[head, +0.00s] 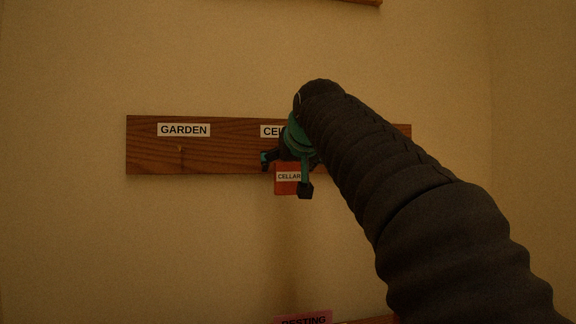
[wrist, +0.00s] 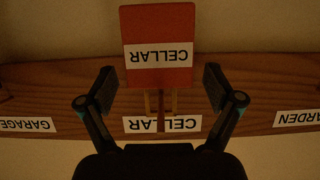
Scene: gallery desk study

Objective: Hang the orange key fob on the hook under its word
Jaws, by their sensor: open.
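The orange-red key fob (head: 284,188), labelled CELLAR, hangs below the middle of the wooden board (head: 150,158), under the board's partly covered CELLAR label (head: 270,131). In the wrist view, which is upside down, the fob (wrist: 158,20) lines up with the CELLAR label (wrist: 135,124). A narrow strip and brass-coloured pieces run between fob and board; the exact seating on the hook is unclear. My gripper (head: 286,174) is open in front of the fob. In the wrist view my gripper (wrist: 160,88) has one finger on each side of the fob's top end, with visible gaps.
The GARDEN label (head: 184,130) has a small bare hook (head: 180,149) beneath it. The GARAGE label (wrist: 27,124) shows in the wrist view. A pink sign, seemingly reading RESTING (head: 303,320), is cut off at the bottom. The wall left of the board is clear.

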